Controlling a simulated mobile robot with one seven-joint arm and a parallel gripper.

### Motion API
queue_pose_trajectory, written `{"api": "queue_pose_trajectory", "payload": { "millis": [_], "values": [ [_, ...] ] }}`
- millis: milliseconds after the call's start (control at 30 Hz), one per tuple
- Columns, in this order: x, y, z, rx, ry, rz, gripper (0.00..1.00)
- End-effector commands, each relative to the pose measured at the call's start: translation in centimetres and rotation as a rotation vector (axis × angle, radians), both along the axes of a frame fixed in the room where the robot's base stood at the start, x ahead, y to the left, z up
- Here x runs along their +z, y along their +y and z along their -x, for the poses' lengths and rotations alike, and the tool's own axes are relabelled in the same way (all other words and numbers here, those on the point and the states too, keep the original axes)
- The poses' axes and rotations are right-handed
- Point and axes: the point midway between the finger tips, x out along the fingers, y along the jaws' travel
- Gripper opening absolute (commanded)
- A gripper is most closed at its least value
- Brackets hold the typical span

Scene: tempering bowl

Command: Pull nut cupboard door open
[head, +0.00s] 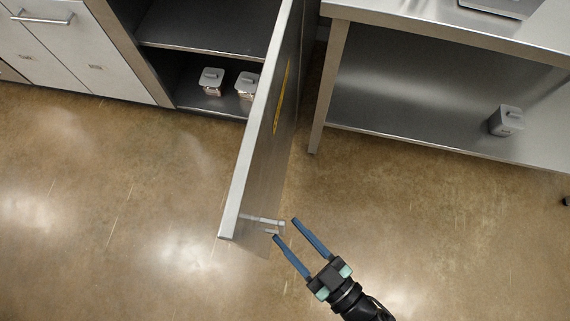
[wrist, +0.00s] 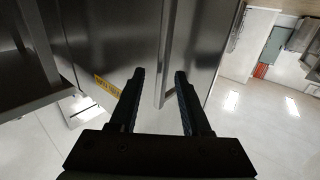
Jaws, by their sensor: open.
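The nut cupboard door (head: 262,130) stands swung wide out from the cupboard, edge-on in the head view, with a yellow label on its outer face. Its metal handle (head: 262,222) sticks out near the free end. My gripper (head: 285,229) is open, its two blue fingers at the handle's outer end. In the wrist view, my gripper (wrist: 159,72) points at the door face (wrist: 110,35), and a long bar, apparently the handle (wrist: 166,60), runs between the fingers. I cannot tell whether either finger touches it.
The open cupboard holds lidded containers (head: 211,80) on its lower shelf (head: 190,95). A steel table (head: 440,28) stands to the right, with a grey container (head: 506,120) on its undershelf. Drawers (head: 60,45) are at the left. The floor (head: 120,190) in front is clear.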

Motion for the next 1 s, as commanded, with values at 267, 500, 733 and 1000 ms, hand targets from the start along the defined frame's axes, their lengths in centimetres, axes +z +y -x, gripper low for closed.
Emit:
{"api": "queue_pose_trajectory", "payload": {
  "millis": [267,500,733,1000],
  "values": [
    [-0.1,-4.4,4.7,-0.002,0.004,0.003,0.47],
    [0.0,-6.5,7.1,0.0,0.001,0.001,0.47],
    [0.0,-7.0,7.6,0.0,0.001,0.001,0.47],
    [0.0,-6.9,7.5,0.0,0.001,0.001,0.47]
  ]
}}
